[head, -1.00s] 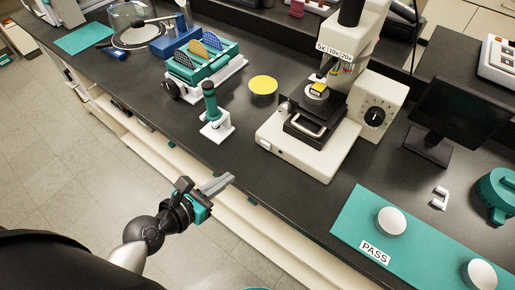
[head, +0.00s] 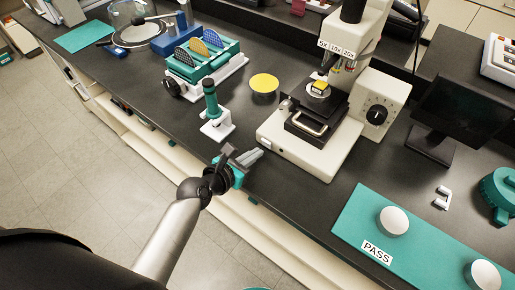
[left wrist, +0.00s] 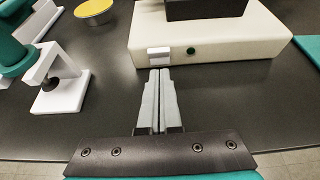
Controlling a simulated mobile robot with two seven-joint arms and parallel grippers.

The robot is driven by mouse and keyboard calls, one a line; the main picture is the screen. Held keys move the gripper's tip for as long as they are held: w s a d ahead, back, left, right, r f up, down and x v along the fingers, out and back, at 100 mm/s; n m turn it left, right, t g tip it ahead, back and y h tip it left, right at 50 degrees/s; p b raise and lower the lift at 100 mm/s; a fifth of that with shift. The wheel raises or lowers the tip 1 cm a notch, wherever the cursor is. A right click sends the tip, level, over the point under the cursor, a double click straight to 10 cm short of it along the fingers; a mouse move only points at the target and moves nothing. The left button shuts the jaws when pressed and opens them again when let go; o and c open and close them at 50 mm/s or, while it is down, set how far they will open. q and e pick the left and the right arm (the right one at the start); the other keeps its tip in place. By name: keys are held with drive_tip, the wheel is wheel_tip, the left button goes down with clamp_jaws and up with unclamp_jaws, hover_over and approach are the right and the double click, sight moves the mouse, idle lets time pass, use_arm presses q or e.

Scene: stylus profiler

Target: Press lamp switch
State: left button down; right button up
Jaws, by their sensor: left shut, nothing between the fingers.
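The microscope-like instrument (head: 318,158) has a cream base on the dark bench. A small white lamp switch (left wrist: 159,56) sits on the base's front face in the left wrist view, beside a green round dot (left wrist: 191,51). The switch also shows at the left end of the base in the head view (head: 265,143). My left gripper (head: 257,154) is shut and empty, its grey fingertips pointing at the base. In the left wrist view the fingertips (left wrist: 159,72) lie just below the switch; I cannot tell whether they touch it. My right gripper is not in view.
A white stand with a green-handled tool (head: 214,115) stands left of the base. A yellow disc (head: 264,84) lies behind it. A teal PASS mat (head: 350,222) with white round pieces lies to the right. The bench strip before the base is clear.

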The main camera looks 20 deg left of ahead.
sight(265, 140)
use_arm(q)
drive_tip(key=shift+w+d+r, duration=0.25)
drive_tip(key=shift+w+d, duration=0.05)
drive_tip(key=shift+w, duration=0.4)
drive_tip(key=r+p, duration=0.1)
drive_tip(key=p, duration=0.3)
drive_tip(key=shift+w+g, duration=0.3)
drive_tip(key=shift+w, duration=0.05)
drive_tip(key=shift+f, duration=0.3)
drive_tip(key=shift+r+p, duration=0.85)
drive_tip(key=shift+p, duration=0.2)
